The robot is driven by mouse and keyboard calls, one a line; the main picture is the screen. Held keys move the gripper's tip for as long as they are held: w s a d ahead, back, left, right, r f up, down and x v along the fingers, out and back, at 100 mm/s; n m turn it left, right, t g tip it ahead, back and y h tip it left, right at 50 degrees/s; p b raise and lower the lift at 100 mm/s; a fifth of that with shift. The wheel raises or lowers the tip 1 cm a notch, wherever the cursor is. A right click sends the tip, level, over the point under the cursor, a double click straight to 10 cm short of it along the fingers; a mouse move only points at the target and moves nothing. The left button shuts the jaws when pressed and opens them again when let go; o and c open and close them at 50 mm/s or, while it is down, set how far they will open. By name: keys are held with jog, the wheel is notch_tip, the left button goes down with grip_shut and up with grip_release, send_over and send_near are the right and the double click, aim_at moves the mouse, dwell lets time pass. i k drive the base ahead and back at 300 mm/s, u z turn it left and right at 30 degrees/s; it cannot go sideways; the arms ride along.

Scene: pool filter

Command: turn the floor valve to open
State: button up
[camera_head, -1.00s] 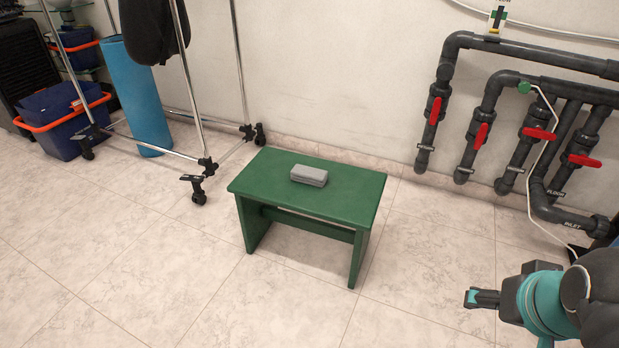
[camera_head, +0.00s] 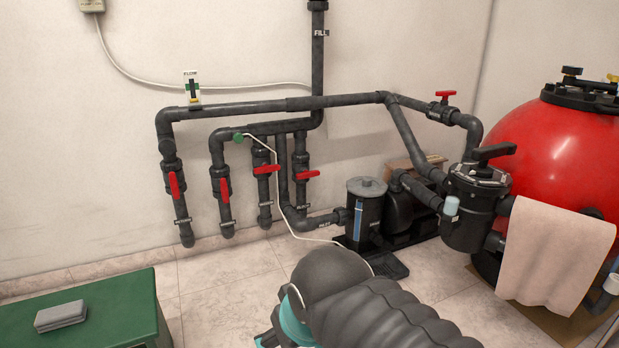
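Several vertical dark grey pipes with red-handled valves stand against the wall, left of centre. The valve on the rightmost pipe (camera_head: 307,174) has a small label below it that seems to read "FLOOR". Its red handle lies crosswise to the pipe. The valve to its left (camera_head: 266,170) also has its handle crosswise. The two leftmost valves (camera_head: 174,185) (camera_head: 224,189) have handles along their pipes. My gripper (camera_head: 266,339) shows only as a teal and black bit at the bottom edge, well apart from the valves. My arm hides most of it, and its fingers cannot be made out.
A green bench (camera_head: 95,310) with a grey box (camera_head: 61,316) stands at the lower left. A pump strainer (camera_head: 366,215), multiport valve (camera_head: 473,205) and red filter tank (camera_head: 550,150) with a towel (camera_head: 556,255) stand right. A thin white line (camera_head: 274,190) crosses the pipes. Floor before the pipes is clear.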

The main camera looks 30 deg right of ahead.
aim_at(307, 174)
jog(key=z, duration=2.35)
jog(key=i, duration=1.3)
jog(key=u, duration=2.2)
